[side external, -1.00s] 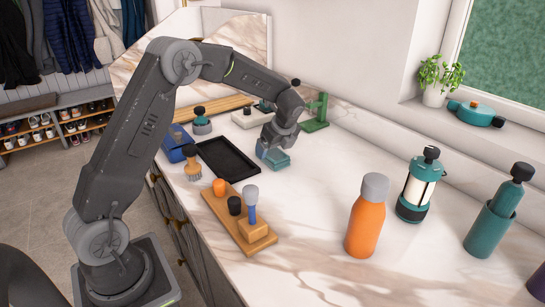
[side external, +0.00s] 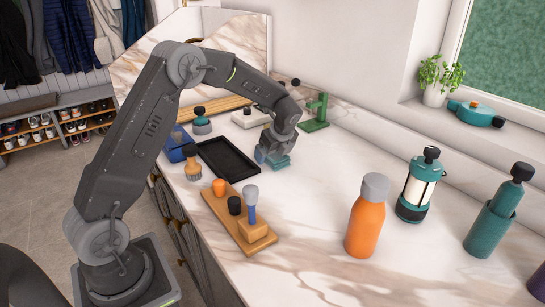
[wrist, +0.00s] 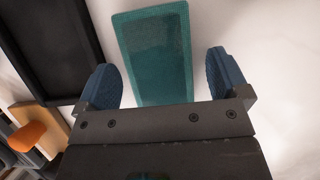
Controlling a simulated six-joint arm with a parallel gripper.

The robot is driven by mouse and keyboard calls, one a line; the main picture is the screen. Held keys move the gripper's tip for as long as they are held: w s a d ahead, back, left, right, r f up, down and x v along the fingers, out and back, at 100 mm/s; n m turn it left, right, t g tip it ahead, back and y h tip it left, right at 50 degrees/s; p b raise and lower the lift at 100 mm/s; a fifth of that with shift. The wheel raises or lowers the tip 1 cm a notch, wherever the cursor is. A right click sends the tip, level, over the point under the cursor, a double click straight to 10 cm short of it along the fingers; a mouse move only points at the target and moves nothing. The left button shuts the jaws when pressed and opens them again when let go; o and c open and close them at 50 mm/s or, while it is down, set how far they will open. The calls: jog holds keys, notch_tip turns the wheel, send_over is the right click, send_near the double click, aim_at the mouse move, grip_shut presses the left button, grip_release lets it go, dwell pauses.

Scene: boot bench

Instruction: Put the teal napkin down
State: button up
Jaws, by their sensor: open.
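The teal napkin (side external: 282,163), a folded flat rectangle, appears to lie on the marble counter to the right of the black tray, partly hidden by my fingers in the side view. My gripper (side external: 267,157) is low, right by the napkin's near left side. In the wrist view the napkin (wrist: 155,52) stretches away from between my blue fingertips (wrist: 163,75). Both fingers are spread, with a gap on each side of the napkin. Neither finger visibly touches it.
The black tray (side external: 229,160) is just left of the gripper. A green stand (side external: 316,115) stands behind. A wooden rack (side external: 249,234) with an orange-topped item is nearer. An orange bottle (side external: 366,219) and a teal lantern-like press (side external: 419,186) are to the right. Counter between is clear.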

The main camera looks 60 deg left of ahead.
jog(key=shift+c, duration=0.3)
jog(key=c, duration=1)
jog(key=shift+r, duration=0.15)
